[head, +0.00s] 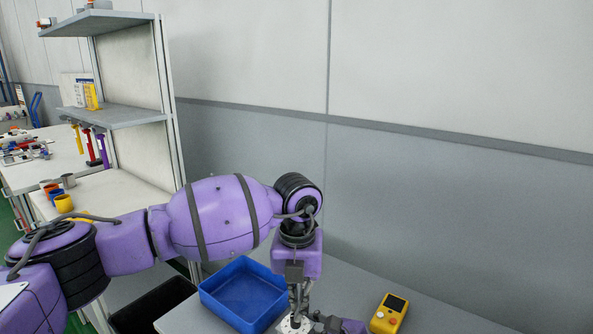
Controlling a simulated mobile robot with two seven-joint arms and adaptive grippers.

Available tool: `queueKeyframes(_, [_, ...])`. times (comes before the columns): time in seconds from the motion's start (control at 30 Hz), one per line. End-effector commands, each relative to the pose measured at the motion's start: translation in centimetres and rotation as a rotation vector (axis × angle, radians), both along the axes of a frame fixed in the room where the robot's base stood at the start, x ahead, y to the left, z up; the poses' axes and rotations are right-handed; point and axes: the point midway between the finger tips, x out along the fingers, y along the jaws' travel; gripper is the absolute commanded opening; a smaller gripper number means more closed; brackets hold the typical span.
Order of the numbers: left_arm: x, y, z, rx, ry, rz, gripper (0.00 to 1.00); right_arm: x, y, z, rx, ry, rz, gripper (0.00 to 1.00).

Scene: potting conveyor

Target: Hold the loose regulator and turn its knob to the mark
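My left gripper (297,312) points down at the bottom edge of the head view, above the grey table. Its fingers are small and partly cut off, so I cannot tell whether they are open or shut. A whitish, dark-spotted piece (292,325) shows right at the fingertips; it may be the regulator, but its knob and mark are not visible. A dark gripper part with a purple link beside it, apparently my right gripper (325,323), reaches in close to the right of the left one. The frame's bottom edge cuts it off.
An empty blue bin (239,288) stands on the grey table (428,318), left of the grippers. A yellow handheld device (389,314) with a dark screen and red button lies to the right. A black bin (150,307) is at lower left. A shelf (122,117) stands behind.

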Motion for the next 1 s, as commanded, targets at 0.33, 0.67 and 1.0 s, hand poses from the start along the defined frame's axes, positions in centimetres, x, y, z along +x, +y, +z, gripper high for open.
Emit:
queueKeyframes(0.33, [0.7,0.3,-0.7,0.015,0.008,0.004,0.00,0.3,-0.3,0.2,-0.002,-0.008,-0.005,0.06])
queueKeyframes(0.67, [0.7,0.1,2.9,0.007,0.002,0.003,0.00,0.2,-0.2,0.1,-0.002,-0.006,-0.003,0.06])
queueKeyframes(1.0, [0.6,0.0,5.8,0.004,0.004,0.001,0.00,0.1,0.0,0.0,-0.001,-0.003,-0.001,0.06])
